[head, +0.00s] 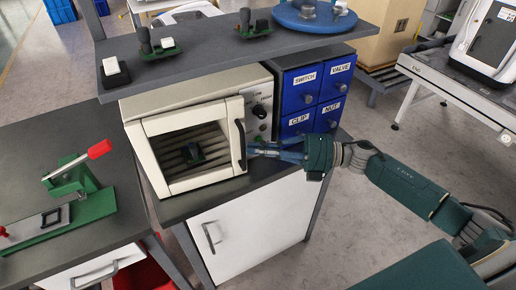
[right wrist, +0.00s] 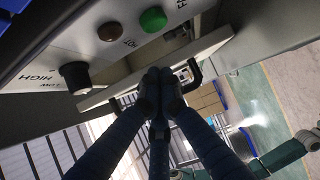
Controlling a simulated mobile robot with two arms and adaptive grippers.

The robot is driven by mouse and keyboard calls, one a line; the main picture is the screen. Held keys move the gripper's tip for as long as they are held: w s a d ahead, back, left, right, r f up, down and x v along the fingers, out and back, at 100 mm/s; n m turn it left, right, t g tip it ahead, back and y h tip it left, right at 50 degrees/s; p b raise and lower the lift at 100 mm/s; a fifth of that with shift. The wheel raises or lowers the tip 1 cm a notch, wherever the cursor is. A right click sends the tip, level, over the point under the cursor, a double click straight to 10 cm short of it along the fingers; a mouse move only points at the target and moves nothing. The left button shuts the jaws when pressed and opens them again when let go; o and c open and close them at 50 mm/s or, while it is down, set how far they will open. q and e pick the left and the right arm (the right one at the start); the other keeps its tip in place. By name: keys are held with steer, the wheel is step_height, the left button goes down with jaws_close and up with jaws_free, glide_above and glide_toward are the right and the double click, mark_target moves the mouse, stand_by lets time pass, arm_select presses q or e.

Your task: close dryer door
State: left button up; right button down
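The cream dryer (head: 195,85) stands on the cabinet under the dark shelf. The black door handle (head: 240,146) is on the door's right side. In the right wrist view the door (right wrist: 215,43) shows edge-on, with a dark gap behind it. My right gripper (head: 250,148) is at the handle side; its fingertips (right wrist: 160,80) are together at the door edge. They hide the handle's middle; I cannot tell whether they touch it. My left gripper is out of view.
Blue drawers (head: 310,95) stand right of the dryer, beyond its control knob (head: 259,111). The shelf (head: 220,55) overhangs the dryer closely. A green press (head: 75,185) with a red-tipped lever stands on the left bench. Open floor lies to the right.

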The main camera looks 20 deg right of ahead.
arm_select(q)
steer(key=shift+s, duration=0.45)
